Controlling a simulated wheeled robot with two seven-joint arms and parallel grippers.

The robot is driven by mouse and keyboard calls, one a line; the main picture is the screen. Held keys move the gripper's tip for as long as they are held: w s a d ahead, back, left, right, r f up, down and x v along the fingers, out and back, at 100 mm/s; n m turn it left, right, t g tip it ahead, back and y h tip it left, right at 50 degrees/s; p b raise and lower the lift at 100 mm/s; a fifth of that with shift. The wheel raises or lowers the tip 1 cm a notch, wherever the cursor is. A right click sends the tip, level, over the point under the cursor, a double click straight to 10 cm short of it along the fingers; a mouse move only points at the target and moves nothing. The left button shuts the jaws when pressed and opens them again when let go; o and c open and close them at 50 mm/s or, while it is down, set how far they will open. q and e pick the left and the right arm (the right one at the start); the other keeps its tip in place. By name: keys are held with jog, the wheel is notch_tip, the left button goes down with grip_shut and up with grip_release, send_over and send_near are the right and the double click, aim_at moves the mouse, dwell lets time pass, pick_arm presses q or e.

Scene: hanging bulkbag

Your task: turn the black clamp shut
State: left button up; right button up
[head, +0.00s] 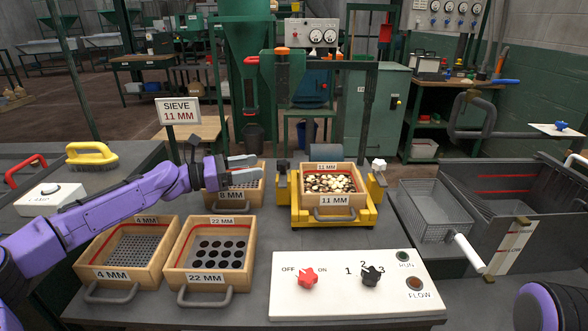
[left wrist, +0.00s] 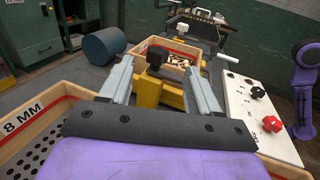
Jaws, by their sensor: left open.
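The black clamp (head: 282,165) stands at the left side of the yellow sieve base (head: 300,213). In the left wrist view the black clamp (left wrist: 156,57) has a dark block-shaped head on a yellow mount. My left gripper (head: 250,168) is open, pointing right, a little left of the clamp. In the left wrist view the clamp shows between the two grey fingertips of my left gripper (left wrist: 157,68), apparently just beyond them. Contact cannot be told. The 11 MM sieve box (head: 334,200) with pale pieces sits in the base. My right gripper is not in view.
A white-topped clamp (head: 379,164) stands at the base's right side. The 8 MM box (head: 232,195) lies below my left gripper; the 22 MM (head: 210,277) and 4 MM (head: 112,275) boxes are nearer. A control panel (head: 340,300) lies in front. A wire basket (head: 435,210) is right.

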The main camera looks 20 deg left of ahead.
aim_at(287, 161)
pick_arm(q)
jog(key=b+x, duration=0.1)
jog(key=x, duration=0.2)
jog(key=b+x, duration=0.1)
jog(key=x, duration=0.2)
jog(key=f+b+x, duration=0.1)
jog(key=x, duration=0.3)
jog(key=shift+w+a, duration=0.1)
jog(key=shift+w, duration=0.05)
jog(key=shift+w+d+r, duration=0.15)
jog(key=shift+w+d, duration=0.15)
jog(key=shift+d, duration=0.15)
jog(key=c, duration=1)
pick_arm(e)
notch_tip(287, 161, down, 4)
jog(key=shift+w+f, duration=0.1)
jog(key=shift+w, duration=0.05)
